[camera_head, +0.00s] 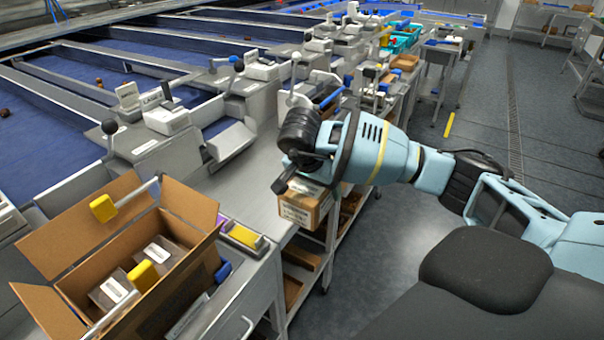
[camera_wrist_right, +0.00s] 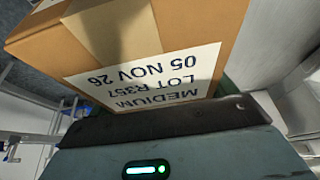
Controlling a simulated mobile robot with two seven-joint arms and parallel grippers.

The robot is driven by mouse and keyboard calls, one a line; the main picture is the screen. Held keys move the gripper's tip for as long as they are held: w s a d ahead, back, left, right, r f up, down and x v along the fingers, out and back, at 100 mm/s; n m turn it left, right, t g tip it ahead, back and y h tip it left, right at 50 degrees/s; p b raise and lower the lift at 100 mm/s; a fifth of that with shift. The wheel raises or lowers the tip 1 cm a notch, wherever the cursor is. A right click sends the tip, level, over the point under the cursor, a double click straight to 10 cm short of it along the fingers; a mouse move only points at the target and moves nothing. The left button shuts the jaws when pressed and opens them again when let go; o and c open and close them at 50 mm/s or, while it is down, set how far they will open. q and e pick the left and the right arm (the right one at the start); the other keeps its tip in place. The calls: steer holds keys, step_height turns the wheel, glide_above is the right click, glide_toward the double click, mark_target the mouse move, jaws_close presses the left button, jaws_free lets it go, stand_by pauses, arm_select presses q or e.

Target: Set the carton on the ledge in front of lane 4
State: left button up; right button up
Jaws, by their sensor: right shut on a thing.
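The carton (camera_head: 303,209) is a small closed brown box with tape and a white label. My right gripper (camera_head: 292,180) is shut on it and holds it at the edge of the grey metal ledge (camera_head: 245,185); I cannot tell if it touches anything below. In the right wrist view the carton (camera_wrist_right: 125,50) fills the top, its label upside down, reading "MEDIUM LOT R357 05 NOV 26". The lanes (camera_head: 150,60) are blue channels behind the ledge. A lane sign (camera_head: 157,97) is too small to read, so I cannot tell which is lane 4. My left gripper is out of view.
A large open cardboard box (camera_head: 120,255) with yellow-handled items stands front left. A yellow block on a tray (camera_head: 243,238) sits beside it. Lever units (camera_head: 165,118) line the lane ends. Teal bins (camera_head: 400,40) stand farther back. The floor (camera_head: 390,240) at right is open.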

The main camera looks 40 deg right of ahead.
steer(key=w+d, duration=0.1)
steer(key=w, duration=0.2)
steer(key=w+d, duration=0.1)
steer(key=w, duration=0.2)
steer(key=w+d, duration=0.1)
steer(key=w, duration=0.2)
steer(key=shift+w+d+f+b, duration=0.2)
steer(key=shift+w+f+b, duration=0.05)
steer(key=shift+f+b, duration=0.1)
steer(key=shift+w, duration=0.1)
steer(key=shift+w+d+f, duration=0.1)
steer(key=shift+w, duration=0.1)
steer(key=shift+f, duration=1.7)
steer(key=shift+f, duration=0.1)
steer(key=o, duration=1.3)
steer(key=shift+s+f, duration=0.1)
steer(key=v, duration=1.2)
steer(key=shift+s+p, duration=0.1)
steer(key=shift+p, duration=0.3)
